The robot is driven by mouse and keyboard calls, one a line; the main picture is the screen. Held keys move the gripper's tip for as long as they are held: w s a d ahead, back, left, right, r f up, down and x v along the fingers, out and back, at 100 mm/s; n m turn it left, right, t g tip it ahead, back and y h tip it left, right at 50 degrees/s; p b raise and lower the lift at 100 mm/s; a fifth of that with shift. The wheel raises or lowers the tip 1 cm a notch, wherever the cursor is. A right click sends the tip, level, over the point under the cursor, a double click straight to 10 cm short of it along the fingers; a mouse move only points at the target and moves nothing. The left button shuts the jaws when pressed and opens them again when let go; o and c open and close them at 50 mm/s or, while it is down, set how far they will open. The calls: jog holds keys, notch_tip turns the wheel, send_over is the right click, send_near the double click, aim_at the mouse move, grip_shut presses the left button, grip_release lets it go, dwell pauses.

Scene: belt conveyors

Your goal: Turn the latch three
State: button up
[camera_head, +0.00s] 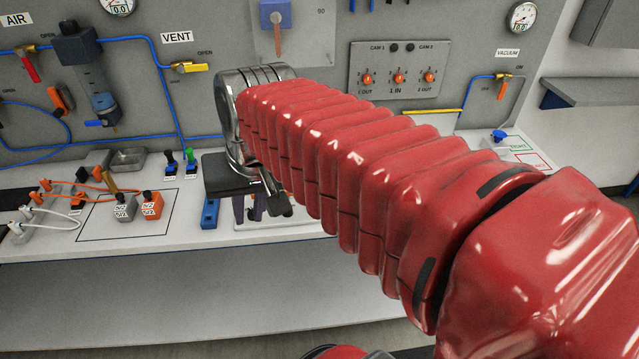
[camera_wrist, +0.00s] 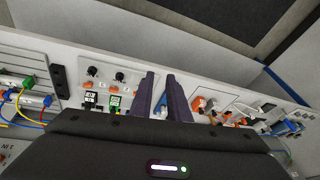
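No part in view carries a readable "latch three" label, so I cannot tell which one it is. A grey panel (camera_head: 385,58) on the wall, marked CAM-1 and CAM-2, bears three orange-red knobs: left (camera_head: 367,79), middle (camera_head: 398,78) and right (camera_head: 429,77). A blue block with a brown lever (camera_head: 277,38) hangs left of it, near a "90" mark. My gripper (camera_head: 250,212) points down over the bench, below and left of that panel. In the wrist view its two dark purple fingers (camera_wrist: 161,78) stand apart with a gap and hold nothing visible. My red arm hides part of the wall.
The bench (camera_head: 150,270) runs below the wall. Orange and grey blocks (camera_head: 151,205), a blue piece (camera_head: 210,213) and a metal tray (camera_head: 128,158) stand on it left of my gripper. A vacuum gauge (camera_head: 522,17) is at right.

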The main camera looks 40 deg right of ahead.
jog(key=w+d+r+m+g, duration=0.1)
jog(key=w+d+m+g, duration=0.1)
jog(key=w+d+m, duration=0.5)
jog(key=w+d+f+m+y, duration=0.1)
jog(key=d+f+m, duration=0.1)
jog(key=d, duration=0.6)
jog(key=w+d+f+m+y, duration=0.1)
jog(key=d+m, duration=0.3)
jog(key=d, duration=0.4)
jog(key=w+d+f+m+y, duration=0.1)
jog(key=d+f+m+y, duration=0.1)
jog(key=d, duration=0.6)
jog(key=shift+d+f+m+g, duration=0.4)
jog(key=shift+f, duration=0.15)
jog(key=shift+f, duration=0.1)
jog(key=x, duration=1.3)
jog(key=shift+a+f, duration=0.2)
jog(key=shift+a, duration=0.2)
grip_shut()
